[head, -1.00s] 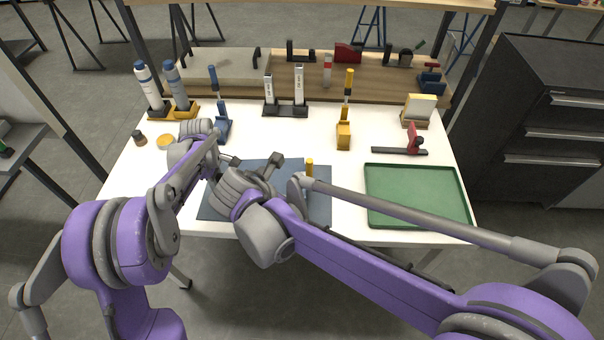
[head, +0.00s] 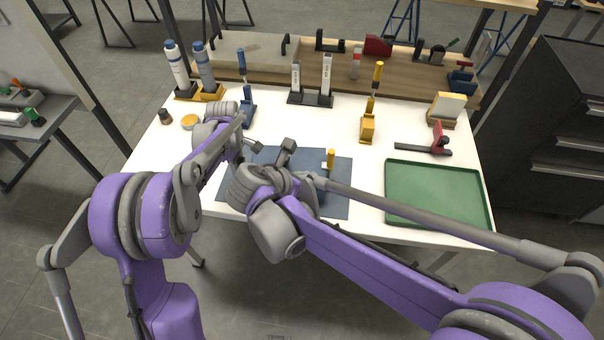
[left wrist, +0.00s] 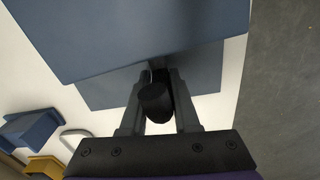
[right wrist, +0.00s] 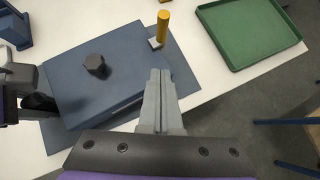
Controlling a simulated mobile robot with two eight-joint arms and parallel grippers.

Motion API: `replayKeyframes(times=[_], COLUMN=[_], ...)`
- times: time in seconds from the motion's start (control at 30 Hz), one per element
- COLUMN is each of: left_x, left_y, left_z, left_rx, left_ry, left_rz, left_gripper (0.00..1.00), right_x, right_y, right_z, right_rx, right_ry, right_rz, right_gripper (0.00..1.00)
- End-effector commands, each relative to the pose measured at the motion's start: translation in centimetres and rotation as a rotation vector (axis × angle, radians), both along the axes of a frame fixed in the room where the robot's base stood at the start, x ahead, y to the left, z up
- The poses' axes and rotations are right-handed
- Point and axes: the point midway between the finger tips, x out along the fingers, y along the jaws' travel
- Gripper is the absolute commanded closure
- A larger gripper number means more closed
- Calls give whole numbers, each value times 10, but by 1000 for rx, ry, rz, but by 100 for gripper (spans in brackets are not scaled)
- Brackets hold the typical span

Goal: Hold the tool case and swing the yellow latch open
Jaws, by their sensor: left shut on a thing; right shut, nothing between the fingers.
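The tool case is a slate-blue box (right wrist: 120,62) with a dark knob on top, lying on a blue-grey mat (right wrist: 52,138). It also fills the top of the left wrist view (left wrist: 150,35). The yellow latch (right wrist: 162,28) stands upright by the case's far right end, on a pale base; it also shows in the head view (head: 331,159). My left gripper (left wrist: 160,75) is shut on a black handle (left wrist: 155,98) at the case's side. My right gripper (right wrist: 160,75) is shut and empty near the case's right edge, apart from the latch. My arms hide most of the case in the head view.
A green tray (head: 438,163) lies right of the mat. Bottles (head: 177,68), a blue tool stand (head: 247,112) and small jars stand at the left. White table shows between them.

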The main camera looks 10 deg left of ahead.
Motion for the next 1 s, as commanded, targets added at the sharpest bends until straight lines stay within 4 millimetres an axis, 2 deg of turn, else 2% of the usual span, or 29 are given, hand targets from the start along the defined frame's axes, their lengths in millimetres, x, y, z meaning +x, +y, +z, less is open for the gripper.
replayKeyframes(times=[0.23, 0.5, 1.0], left_x=[0, 0, 0], left_y=[0, 0, 0], left_z=[0, 0, 0], left_rx=[-1, -1, -1], left_ry=[1, 1, 1], left_rz=[-1, -1, -1], left_gripper=[100, 100, 100], right_x=[35, 64, 69], right_y=[-22, -38, -41], right_z=[-37, -37, -37], right_rx=[-1, 0, 2], right_ry=[-1, 0, 0], right_rz=[-5, -1, -1], right_gripper=[100, 100, 100])
